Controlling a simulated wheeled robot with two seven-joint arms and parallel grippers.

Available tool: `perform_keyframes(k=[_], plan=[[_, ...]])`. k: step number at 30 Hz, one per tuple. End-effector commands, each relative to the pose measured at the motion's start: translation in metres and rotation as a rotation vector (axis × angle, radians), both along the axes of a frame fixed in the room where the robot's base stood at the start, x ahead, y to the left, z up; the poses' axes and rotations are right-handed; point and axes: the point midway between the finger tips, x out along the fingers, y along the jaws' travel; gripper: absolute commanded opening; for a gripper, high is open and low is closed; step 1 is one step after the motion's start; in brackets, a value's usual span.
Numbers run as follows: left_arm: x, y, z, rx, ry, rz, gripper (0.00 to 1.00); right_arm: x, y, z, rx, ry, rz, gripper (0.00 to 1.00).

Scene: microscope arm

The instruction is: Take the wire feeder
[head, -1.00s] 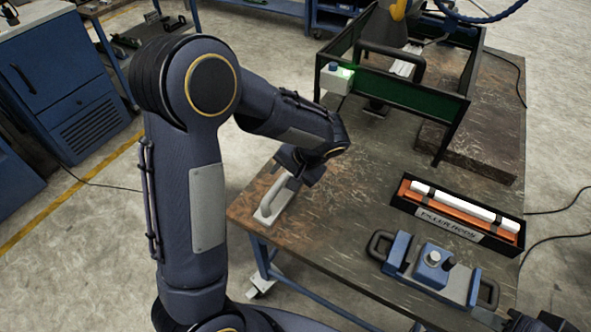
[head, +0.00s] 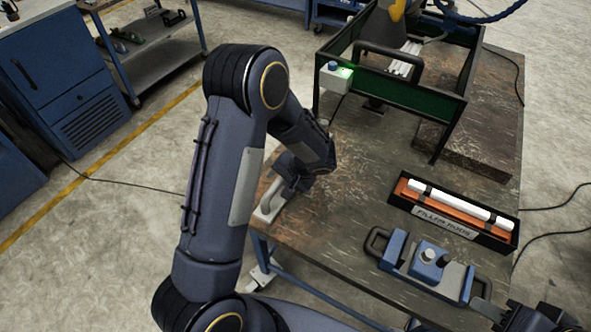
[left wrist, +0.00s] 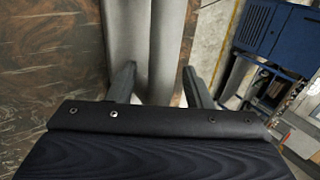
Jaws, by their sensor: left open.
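A blue and grey unit (head: 428,264) with knobs on top and a dark handle at each end, probably the wire feeder, sits at the table's front right. My right gripper (head: 482,309) is at its right handle. Its jaws are mostly hidden, and I cannot tell whether it grips the handle. My left gripper (head: 287,187) is at a pale grey handled tool (head: 268,208) at the table's left edge. In the left wrist view, the open fingers (left wrist: 158,85) stand on either side of a grey bar (left wrist: 145,40), the tool's handle by its look.
A black box of filler rods (head: 455,212) lies behind the blue unit. A green-walled frame (head: 410,75) with a lit switch box stands at the back of the table (head: 350,215). The table middle is clear. Cables lie on the floor at right.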

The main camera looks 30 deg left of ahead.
Motion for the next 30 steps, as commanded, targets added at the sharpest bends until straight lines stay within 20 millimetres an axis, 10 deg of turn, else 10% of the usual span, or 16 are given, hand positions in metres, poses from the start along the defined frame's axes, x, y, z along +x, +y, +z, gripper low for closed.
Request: perform_keyframes(k=[12,30], plan=[[0.0001,-0.0005,0.0004,0.000,0.000,0.000,0.00,0.0000,0.0000,-0.0002,0.000,0.000,0.000,0.36],[0.0019,-0.0006,0.0060,0.000,-0.007,0.000,0.00,0.0000,0.0000,-0.0002,0.000,0.000,0.000,0.36]])
